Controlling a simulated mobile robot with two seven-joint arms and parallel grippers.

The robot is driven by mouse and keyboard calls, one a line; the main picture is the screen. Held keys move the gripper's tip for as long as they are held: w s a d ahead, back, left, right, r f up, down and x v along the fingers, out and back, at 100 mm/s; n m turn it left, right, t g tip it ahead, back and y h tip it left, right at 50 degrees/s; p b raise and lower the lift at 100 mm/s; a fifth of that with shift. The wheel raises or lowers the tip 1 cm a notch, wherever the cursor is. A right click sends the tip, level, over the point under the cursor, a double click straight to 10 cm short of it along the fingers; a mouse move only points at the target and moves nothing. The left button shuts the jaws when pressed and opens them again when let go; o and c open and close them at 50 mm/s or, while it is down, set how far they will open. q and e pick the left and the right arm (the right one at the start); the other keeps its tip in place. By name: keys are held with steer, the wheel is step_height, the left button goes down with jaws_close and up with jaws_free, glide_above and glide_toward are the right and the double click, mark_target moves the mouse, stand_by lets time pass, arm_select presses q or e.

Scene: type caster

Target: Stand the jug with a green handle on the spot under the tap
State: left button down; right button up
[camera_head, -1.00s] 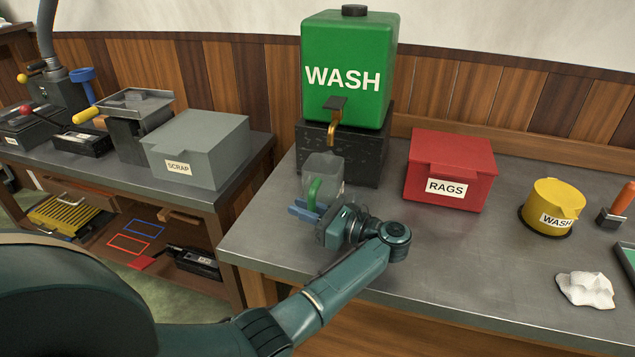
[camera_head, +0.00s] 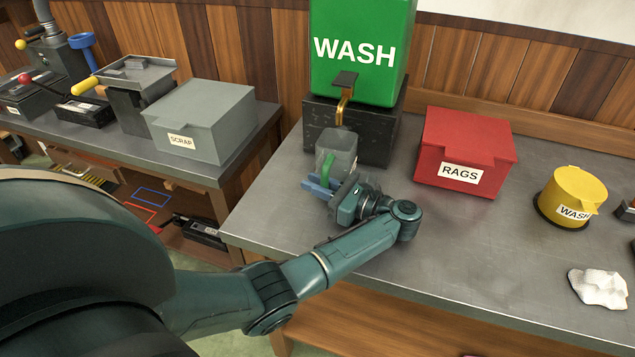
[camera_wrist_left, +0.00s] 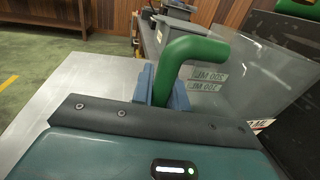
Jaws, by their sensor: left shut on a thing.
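The clear jug (camera_head: 341,146) with a green handle (camera_head: 327,170) is upright in front of the black stand (camera_head: 372,124), just below the tap (camera_head: 343,104) of the green WASH tank (camera_head: 363,50). I cannot tell whether its base touches the worktop. My left gripper (camera_head: 318,187) is shut on the green handle. The left wrist view shows the handle (camera_wrist_left: 184,62) between the blue fingers and the clear jug wall (camera_wrist_left: 245,85) beyond it. The spot under the tap is hidden. My right gripper is not in view.
A red RAGS box (camera_head: 465,152) stands right of the tank, with a yellow WASH can (camera_head: 570,197) and a white cloth (camera_head: 598,288) further right. A grey SCRAP box (camera_head: 203,121) is on the left bench. The worktop front (camera_head: 480,262) is clear.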

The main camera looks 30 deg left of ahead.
arm_select(q)
steer(key=c, duration=1.6)
jaws_free()
steer(key=shift+f, duration=0.1)
steer(key=shift+c, duration=0.2)
steer(key=shift+o, duration=1.3)
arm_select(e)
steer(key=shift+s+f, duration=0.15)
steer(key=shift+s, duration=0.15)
